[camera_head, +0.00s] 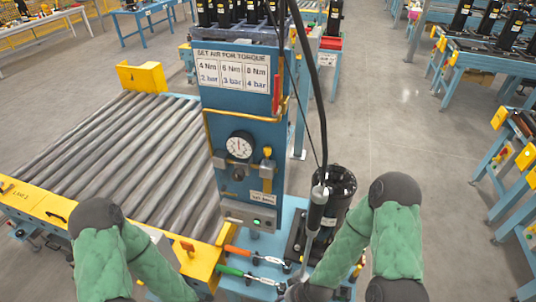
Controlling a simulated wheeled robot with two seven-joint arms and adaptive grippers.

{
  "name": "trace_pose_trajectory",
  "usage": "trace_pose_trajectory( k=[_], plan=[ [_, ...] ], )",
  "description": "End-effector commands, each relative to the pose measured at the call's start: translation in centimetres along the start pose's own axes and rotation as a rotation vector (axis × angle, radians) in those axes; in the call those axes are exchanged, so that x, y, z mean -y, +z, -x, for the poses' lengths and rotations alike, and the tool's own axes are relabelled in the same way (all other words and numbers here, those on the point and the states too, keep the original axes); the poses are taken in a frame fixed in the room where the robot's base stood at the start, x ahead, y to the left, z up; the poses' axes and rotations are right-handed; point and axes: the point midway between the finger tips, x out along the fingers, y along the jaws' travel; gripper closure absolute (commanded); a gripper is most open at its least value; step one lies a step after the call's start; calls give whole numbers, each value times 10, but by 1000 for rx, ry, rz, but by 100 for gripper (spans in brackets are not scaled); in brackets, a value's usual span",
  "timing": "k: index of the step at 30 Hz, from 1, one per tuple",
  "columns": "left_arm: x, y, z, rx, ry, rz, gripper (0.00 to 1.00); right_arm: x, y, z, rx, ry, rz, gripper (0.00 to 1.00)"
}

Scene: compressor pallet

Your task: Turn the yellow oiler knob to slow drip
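The yellow oiler knob (267,152) sits on top of the small oiler (267,170) on the front of the blue post (228,122), just right of the round pressure gauge (240,145). It is small here, and I cannot read its setting. A little label plate (263,198) is below the oiler. My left forearm runs down to the bottom edge, left of the post, and its gripper is out of the picture. My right forearm runs down and left to a dark wrist part at the bottom edge. No fingers show there. Neither arm touches the knob.
A dark regulator knob (239,173) is under the gauge. A hanging screwdriver (318,205) with a black cable and a black compressor (335,190) stand right of the post. Orange (252,254) and green (250,274) handled tools lie below. A roller conveyor (130,150) fills the left.

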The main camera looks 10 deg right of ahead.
Motion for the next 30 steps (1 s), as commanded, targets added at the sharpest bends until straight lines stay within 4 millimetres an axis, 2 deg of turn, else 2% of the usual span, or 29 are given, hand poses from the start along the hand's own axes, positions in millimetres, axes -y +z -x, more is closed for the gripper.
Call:
trace_pose_trajectory(
  k=[1,6,11,15,21,25,30],
  plan=[
    [2,0,-4,0,0,0,100,9,-22,5,-71,-7,-23,53],
    [4,0,-11,1,0,0,100,41,-82,32,-282,-54,-136,53],
    [6,0,-16,0,0,0,100,71,-126,63,-450,-128,-232,53],
    [8,-1,-22,0,0,0,100,103,-160,101,-603,-231,-328,53],
    [11,-1,-31,0,0,0,100,151,-197,171,-808,-444,-486,53],
    [13,-1,-37,0,0,0,100,178,-209,222,-914,-611,-592,53],
    [15,-2,-43,0,0,0,100,203,-212,282,-1004,-828,-720,53]
  ],
)
